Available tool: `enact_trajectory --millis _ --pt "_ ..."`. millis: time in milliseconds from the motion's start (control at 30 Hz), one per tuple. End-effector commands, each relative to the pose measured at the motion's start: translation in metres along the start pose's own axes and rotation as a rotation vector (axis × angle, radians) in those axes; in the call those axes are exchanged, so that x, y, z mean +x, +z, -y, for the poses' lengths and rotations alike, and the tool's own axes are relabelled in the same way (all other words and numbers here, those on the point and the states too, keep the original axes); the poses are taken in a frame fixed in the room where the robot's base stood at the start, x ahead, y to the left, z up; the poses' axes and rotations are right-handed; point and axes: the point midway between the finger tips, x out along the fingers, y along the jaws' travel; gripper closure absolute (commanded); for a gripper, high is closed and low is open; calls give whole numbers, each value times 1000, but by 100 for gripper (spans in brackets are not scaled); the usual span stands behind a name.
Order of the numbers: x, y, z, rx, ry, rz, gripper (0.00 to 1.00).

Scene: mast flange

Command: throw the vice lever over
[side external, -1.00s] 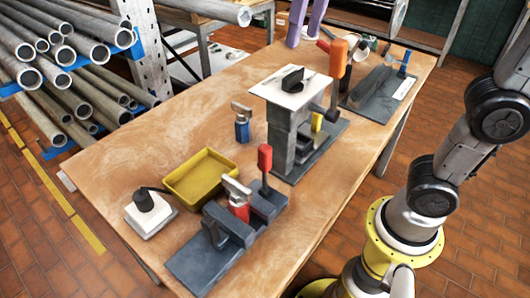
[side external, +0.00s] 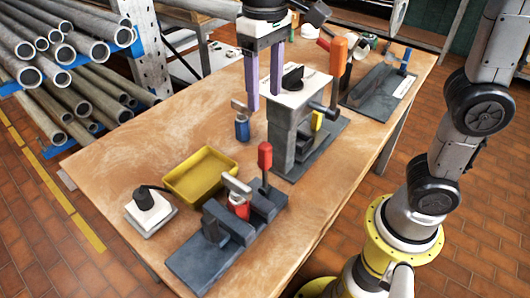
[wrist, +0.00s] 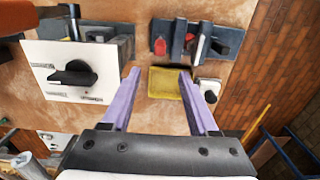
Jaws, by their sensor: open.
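The grey vice (side external: 195,266) lies at the front of the bench and also shows at the top of the wrist view (wrist: 180,52). Its lever (side external: 265,157) has a red handle and stands roughly upright at the vice's far end. From above, the lever's red handle (wrist: 160,46) is at the vice's left side. A red piece with a grey crosshead (side external: 238,206) sits between the jaws. My gripper (side external: 264,103) has two purple fingers, apart and empty. It hangs above the bench, clear of the lever; the wrist view shows its fingers (wrist: 159,73) spread.
A yellow tray (side external: 201,174) lies beside the vice. A stand with a white top plate (side external: 290,92) and an orange-handled lever (side external: 338,58) stands behind it. A small blue-bodied tool (side external: 242,128) and a white block with a black knob (side external: 150,214) are nearby.

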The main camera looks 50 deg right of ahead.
Motion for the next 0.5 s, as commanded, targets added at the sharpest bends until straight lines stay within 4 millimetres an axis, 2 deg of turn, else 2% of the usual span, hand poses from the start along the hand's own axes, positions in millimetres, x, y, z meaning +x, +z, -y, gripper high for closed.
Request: enact_trajectory --millis 33,333,500 --pt "10 1 0 0 3 6 40" --pt "39 1 0 0 2 6 40" --pt "72 2 -1 0 3 8 40"
